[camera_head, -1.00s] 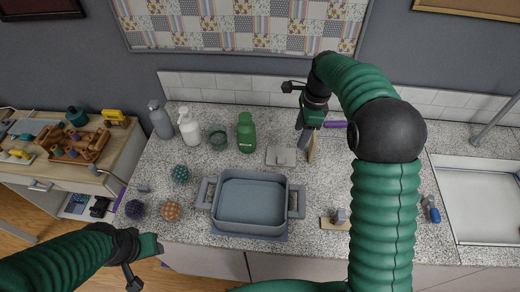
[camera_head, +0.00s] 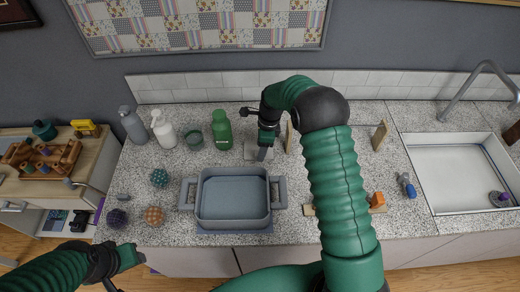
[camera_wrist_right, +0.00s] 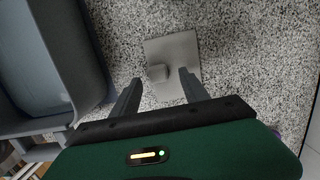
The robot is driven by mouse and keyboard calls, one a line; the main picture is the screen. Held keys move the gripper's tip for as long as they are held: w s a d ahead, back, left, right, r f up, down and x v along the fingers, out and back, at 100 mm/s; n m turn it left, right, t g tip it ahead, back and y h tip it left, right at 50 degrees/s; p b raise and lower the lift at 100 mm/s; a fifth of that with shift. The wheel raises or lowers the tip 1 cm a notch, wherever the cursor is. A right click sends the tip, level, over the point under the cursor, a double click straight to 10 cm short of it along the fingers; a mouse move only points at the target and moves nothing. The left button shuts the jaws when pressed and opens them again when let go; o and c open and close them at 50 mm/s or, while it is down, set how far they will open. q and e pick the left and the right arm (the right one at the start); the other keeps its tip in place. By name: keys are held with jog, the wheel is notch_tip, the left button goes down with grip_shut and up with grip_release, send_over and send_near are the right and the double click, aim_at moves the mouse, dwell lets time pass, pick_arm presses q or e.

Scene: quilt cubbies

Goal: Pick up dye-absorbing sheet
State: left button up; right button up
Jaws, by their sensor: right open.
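A flat grey square with a small raised block on it, which looks like the dye-absorbing sheet, lies on the speckled counter behind the tub's right side (camera_head: 251,154). It also shows in the right wrist view as a grey sheet (camera_wrist_right: 181,50). My right gripper (camera_head: 263,152) is over it, partly hiding it in the head view. In the right wrist view my right gripper (camera_wrist_right: 160,78) is open, with its fingers on either side of the raised block; contact cannot be told. My left gripper (camera_head: 138,257) is low at the left, away from the sheet; its fingers are unclear.
A grey-blue tub (camera_head: 232,226) with handles stands in front of the sheet. A green bottle (camera_head: 221,130), a white pump bottle (camera_head: 163,128) and a green cup (camera_head: 194,139) stand to the left. Upright wooden pieces (camera_head: 380,135) and a sink (camera_head: 450,172) are on the right.

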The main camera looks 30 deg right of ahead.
jog(key=shift+a+f, duration=0.3)
jog(key=shift+f, duration=0.3)
jog(key=shift+w+a+f, duration=0.15)
jog(key=shift+a, duration=0.15)
jog(key=shift+d+f, duration=0.1)
jog(key=shift+d, duration=0.35)
jog(key=c, duration=0.9)
grip_shut()
jog(key=shift+a, duration=0.2)
